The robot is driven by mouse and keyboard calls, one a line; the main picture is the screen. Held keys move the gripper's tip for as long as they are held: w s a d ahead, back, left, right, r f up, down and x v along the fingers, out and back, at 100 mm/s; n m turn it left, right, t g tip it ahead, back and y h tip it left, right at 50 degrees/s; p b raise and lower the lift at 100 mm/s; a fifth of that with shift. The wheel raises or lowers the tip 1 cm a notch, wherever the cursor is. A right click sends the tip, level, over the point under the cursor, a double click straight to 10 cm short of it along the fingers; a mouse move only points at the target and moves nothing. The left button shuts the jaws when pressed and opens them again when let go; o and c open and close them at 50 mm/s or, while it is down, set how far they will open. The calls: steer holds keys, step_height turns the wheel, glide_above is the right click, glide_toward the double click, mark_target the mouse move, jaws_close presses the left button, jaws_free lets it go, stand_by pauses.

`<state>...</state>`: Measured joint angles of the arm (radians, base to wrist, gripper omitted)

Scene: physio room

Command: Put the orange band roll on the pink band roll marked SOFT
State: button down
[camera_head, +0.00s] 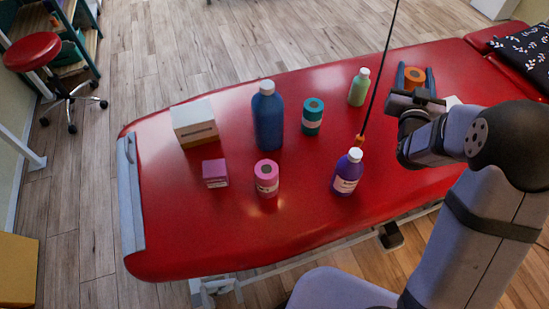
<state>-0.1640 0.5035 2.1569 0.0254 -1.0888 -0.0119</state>
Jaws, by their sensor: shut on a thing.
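The orange band roll (414,76) is at the right of the head view, between the two blue-grey fingers of my gripper (415,80). My gripper is shut on it; its height above the red couch top is hard to tell. The pink band roll (266,170) stands upright near the front middle of the couch, well to the left of my gripper. It has a pale label whose writing is too small to read. Its top shows a dark centre hole and nothing lies on it.
On the red couch (300,225) stand a blue bottle (268,120), teal roll (312,112), green bottle (358,88), purple bottle (346,174), pink box (215,172) and white-yellow box (195,123). A thin black line with an orange end (359,141) crosses between gripper and pink roll.

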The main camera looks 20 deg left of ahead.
step_height(320, 180, up, 13)
steer(key=s+a+n+y+p, duration=0.1)
steer(key=s+a+p, duration=0.2)
steer(key=s+a, duration=0.5)
steer(key=s+a+n+y+p, duration=0.15)
steer(key=s+a, duration=0.25)
steer(key=a, duration=0.8)
steer(key=s+a+p, duration=0.3)
steer(key=s, duration=0.8)
steer(key=s+a+p, duration=0.3)
steer(key=s, duration=0.7)
step_height(320, 180, down, 11)
steer(key=shift+s+d+f+g, duration=0.15)
steer(key=shift+s+d+g, duration=0.1)
steer(key=shift+s+g, duration=0.05)
steer(key=shift+m+y, duration=0.25)
steer(key=shift+f, duration=2.05)
